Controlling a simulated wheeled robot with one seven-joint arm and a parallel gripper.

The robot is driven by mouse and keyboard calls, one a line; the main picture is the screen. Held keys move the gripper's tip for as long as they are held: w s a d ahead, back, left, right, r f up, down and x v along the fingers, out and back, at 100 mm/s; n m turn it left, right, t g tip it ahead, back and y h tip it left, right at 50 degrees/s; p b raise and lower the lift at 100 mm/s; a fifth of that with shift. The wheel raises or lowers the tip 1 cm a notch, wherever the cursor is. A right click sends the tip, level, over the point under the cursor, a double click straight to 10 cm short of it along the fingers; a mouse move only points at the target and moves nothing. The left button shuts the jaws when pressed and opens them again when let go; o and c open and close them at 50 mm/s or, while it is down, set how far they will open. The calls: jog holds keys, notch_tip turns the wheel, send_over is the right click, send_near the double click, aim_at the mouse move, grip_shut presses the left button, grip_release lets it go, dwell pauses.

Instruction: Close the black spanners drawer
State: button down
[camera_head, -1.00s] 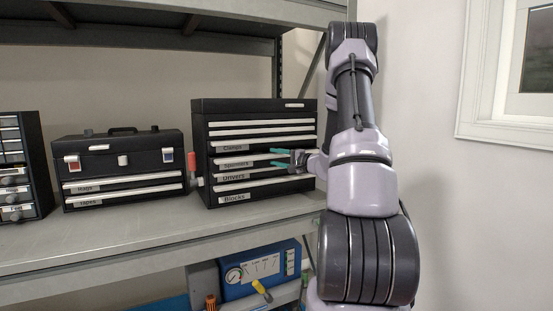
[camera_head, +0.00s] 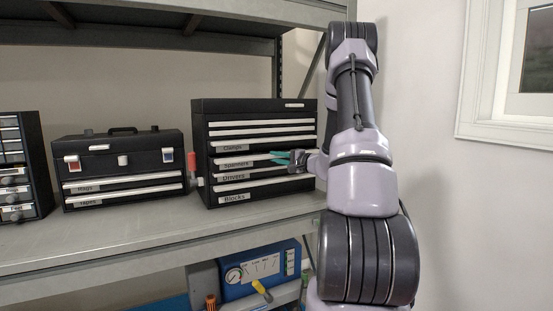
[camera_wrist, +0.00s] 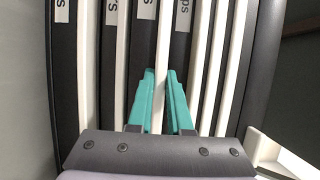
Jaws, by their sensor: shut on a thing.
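The black spanners drawer (camera_head: 222,165) is in the black drawer chest on the shelf, under the Clamps drawer (camera_head: 222,149) and above the Drivers drawer (camera_head: 220,180). A white strip runs along its top edge. My gripper (camera_head: 279,158) has teal fingers and reaches in from the right at the drawer's right part. In the wrist view the chest appears turned on its side. There the fingers of my gripper (camera_wrist: 165,90) lie on both sides of the white strip (camera_wrist: 167,50) and are shut on it. How far the drawer stands out is hard to tell.
A black toolbox (camera_head: 120,160) stands left of the chest, and a small parts cabinet (camera_head: 40,165) is at the far left. The shelf's front (camera_head: 150,240) is clear. A wall with a picture frame (camera_head: 470,80) is to the right.

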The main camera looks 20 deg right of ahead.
dwell(0.8)
jog(key=w, duration=0.4)
jog(key=c, duration=0.8)
grip_release()
jog(key=shift+s, duration=0.1)
jog(key=shift+c, duration=0.2)
jog(key=v, duration=1)
jog(key=shift+s, duration=0.4)
jog(key=shift+d, duration=0.15)
